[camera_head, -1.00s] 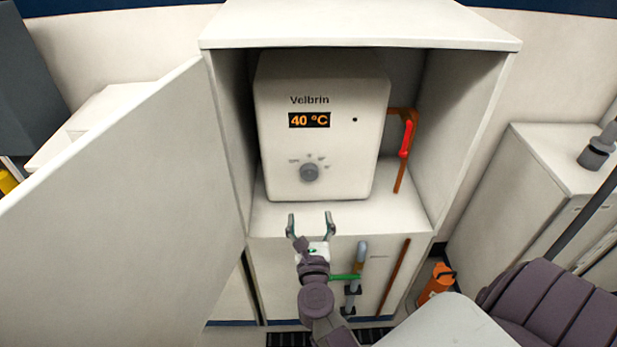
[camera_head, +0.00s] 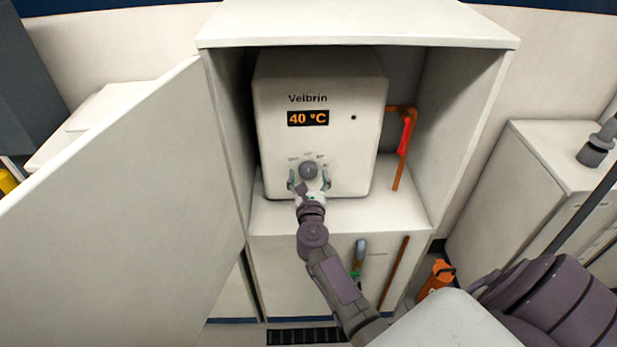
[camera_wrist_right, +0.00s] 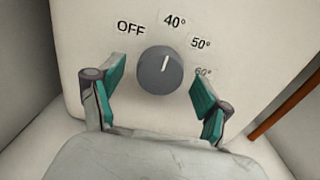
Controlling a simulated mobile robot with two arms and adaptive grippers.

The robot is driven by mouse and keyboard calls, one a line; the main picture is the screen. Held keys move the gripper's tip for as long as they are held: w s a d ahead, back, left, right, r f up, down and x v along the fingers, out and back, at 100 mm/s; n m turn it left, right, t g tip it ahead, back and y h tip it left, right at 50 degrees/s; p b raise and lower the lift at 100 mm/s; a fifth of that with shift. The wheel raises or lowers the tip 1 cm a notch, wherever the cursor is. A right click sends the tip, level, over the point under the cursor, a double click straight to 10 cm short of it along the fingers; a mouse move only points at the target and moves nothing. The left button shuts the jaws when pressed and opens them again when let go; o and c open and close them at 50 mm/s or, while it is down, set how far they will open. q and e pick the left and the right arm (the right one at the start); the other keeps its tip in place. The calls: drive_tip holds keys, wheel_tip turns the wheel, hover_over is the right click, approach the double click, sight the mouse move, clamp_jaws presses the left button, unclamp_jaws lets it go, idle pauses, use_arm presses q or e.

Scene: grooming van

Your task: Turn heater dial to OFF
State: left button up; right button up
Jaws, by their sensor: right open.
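The white heater (camera_head: 320,135) stands inside the open cabinet, and its display (camera_head: 308,118) reads 40 °C. Its round grey dial (camera_head: 308,170) is on the lower front. In the right wrist view the dial (camera_wrist_right: 160,71) has a white mark pointing up, toward the 40° label (camera_wrist_right: 175,20). The OFF label (camera_wrist_right: 131,28) is to the upper left, with 50° and a partly covered 60° to the right. My right gripper (camera_head: 309,181) is open, its teal-padded fingers (camera_wrist_right: 160,90) on either side of the dial, with gaps visible on both sides. My left gripper is not in view.
The cabinet door (camera_head: 120,200) is swung open at the left. Cabinet walls flank the heater. A copper pipe with a red lever (camera_head: 405,136) is right of the heater.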

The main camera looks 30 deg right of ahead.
drive_tip(key=c, duration=1.2)
drive_tip(key=shift+o, duration=0.2)
drive_tip(key=shift+n, duration=0.3)
drive_tip(key=n+p, duration=0.2)
drive_tip(key=n, duration=0.2)
drive_tip(key=shift+r, duration=0.1)
drive_tip(key=shift+n+p, duration=0.85)
drive_tip(key=shift+n, duration=1.85)
drive_tip(key=o, duration=1.2)
drive_tip(key=shift+c, duration=0.2)
